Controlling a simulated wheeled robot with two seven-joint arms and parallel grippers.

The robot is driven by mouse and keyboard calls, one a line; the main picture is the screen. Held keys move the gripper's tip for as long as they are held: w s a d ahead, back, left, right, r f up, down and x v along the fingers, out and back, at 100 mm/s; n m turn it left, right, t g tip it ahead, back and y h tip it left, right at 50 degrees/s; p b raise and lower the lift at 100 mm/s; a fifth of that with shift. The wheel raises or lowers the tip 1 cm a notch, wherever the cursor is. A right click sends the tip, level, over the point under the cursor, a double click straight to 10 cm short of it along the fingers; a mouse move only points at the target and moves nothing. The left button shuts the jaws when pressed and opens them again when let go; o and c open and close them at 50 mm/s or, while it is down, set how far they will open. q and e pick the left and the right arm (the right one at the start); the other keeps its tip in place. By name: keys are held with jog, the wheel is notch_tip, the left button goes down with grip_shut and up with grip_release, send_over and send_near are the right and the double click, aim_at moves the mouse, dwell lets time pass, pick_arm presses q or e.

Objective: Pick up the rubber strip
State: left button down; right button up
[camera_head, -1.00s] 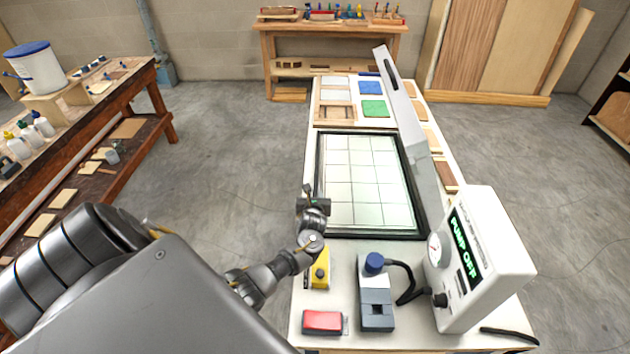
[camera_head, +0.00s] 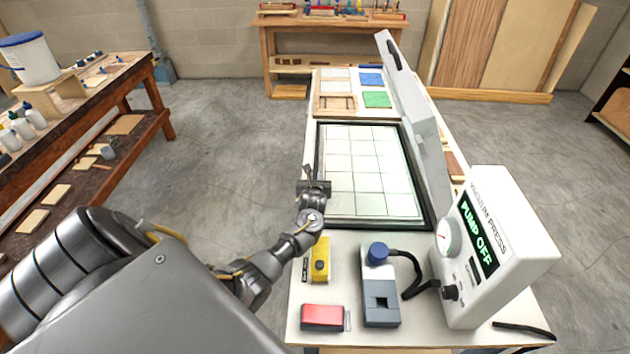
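I cannot surely identify the rubber strip. A thin dark strip (camera_head: 523,329) lies at the table's front right, by the foot of the pump box; it could be the strip or a cable. My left gripper (camera_head: 311,180) is over the left edge of the black-framed press bed (camera_head: 375,226), far from that dark strip. It is small and seen from behind, so its finger opening is unclear. I see nothing held in it. My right gripper is out of view.
The vacuum press pump box (camera_head: 478,262) reads "PUMP OFF". The raised grey lid (camera_head: 418,130) stands along the bed's right side. A yellow tool (camera_head: 319,260), a red block (camera_head: 322,318) and a grey device with a blue knob (camera_head: 379,290) sit at the front. White table shows between them.

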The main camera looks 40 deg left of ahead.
pick_arm(q)
jog(key=shift+r, duration=0.1)
jog(key=shift+r, duration=0.2)
notch_tip(320, 180, up, 2)
jog(key=s+a+r+b, duration=0.3)
jog(key=s+a+r, duration=0.5)
jog(key=a+r, duration=0.2)
jog(key=shift+a+r, duration=0.2)
jog(key=shift+a, duration=0.6)
jog(key=shift+w+d, duration=0.1)
